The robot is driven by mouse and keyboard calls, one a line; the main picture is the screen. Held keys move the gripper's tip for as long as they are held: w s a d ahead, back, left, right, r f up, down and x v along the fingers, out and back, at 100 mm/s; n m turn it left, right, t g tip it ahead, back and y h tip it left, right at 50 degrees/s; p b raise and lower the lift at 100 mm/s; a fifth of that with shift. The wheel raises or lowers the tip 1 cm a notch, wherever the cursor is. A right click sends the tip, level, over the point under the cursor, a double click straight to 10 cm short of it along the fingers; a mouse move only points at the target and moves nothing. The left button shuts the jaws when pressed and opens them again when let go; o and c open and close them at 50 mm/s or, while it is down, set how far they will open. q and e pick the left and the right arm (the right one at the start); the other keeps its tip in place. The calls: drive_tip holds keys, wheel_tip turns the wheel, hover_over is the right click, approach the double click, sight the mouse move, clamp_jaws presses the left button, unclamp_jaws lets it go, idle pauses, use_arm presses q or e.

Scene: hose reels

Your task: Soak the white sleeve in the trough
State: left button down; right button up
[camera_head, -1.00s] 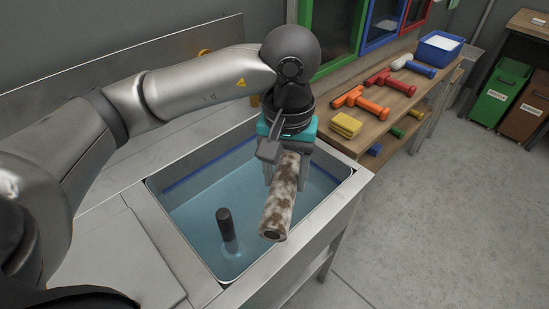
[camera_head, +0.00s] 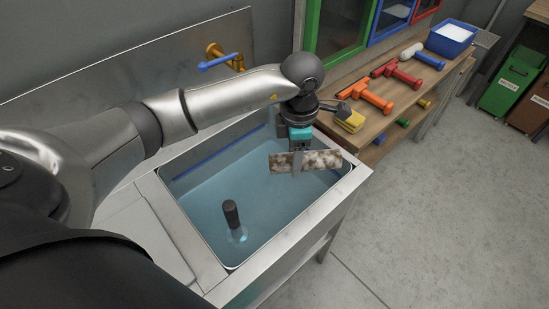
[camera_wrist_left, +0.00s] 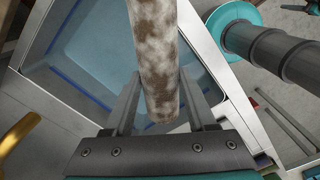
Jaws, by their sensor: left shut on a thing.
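The white sleeve (camera_head: 318,161), blotched with brown dirt, is held roughly level over the far right part of the trough. My left gripper (camera_head: 297,160) is shut on it from above. In the left wrist view, the sleeve (camera_wrist_left: 158,50) runs between the two fingers of the left gripper (camera_wrist_left: 158,100). The metal trough (camera_head: 322,216) is filled with bluish water (camera_head: 207,205). The sleeve appears above the water, close to the right rim; its exact height is hard to tell. My right gripper is not in view.
A dark upright standpipe (camera_head: 231,214) rises from the water at the trough's near part. A brass tap with a blue lever (camera_head: 217,62) is on the back wall. A wooden bench (camera_head: 385,122) at the right holds a yellow sponge stack (camera_head: 350,121), orange and red tools and a blue tub (camera_head: 450,40).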

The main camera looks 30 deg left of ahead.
use_arm(q)
drive_tip(key=n, duration=0.2)
drive_tip(key=a+f+n+p, duration=0.1)
drive_tip(key=n, duration=0.1)
drive_tip(key=shift+w, duration=0.1)
drive_tip(key=f+n+p, duration=0.1)
drive_tip(key=n, duration=0.1)
drive_tip(key=a+n, duration=0.1)
drive_tip(key=n, duration=0.1)
drive_tip(key=a+f+n+p, duration=0.1)
drive_tip(key=n, duration=0.2)
drive_tip(key=shift+a+f+p, duration=0.2)
drive_tip(key=shift+f+p, duration=0.1)
drive_tip(key=shift+f, duration=0.05)
drive_tip(key=f+n+b, duration=0.1)
drive_tip(key=f+b, duration=0.5)
drive_tip(key=f, duration=0.2)
drive_tip(key=f+n+b, duration=0.1)
drive_tip(key=f+b, duration=0.5)
drive_tip(key=f, duration=0.2)
drive_tip(key=a+f+n+b, duration=0.1)
drive_tip(key=f+b, duration=0.5)
drive_tip(key=f, duration=0.2)
drive_tip(key=shift+s+a+n, duration=0.1)
drive_tip(key=shift+s+n, duration=0.2)
drive_tip(key=shift+s, duration=0.1)
drive_tip(key=shift+f, duration=0.35)
drive_tip(key=shift+f+b, duration=0.35)
drive_tip(key=shift+b, duration=0.1)
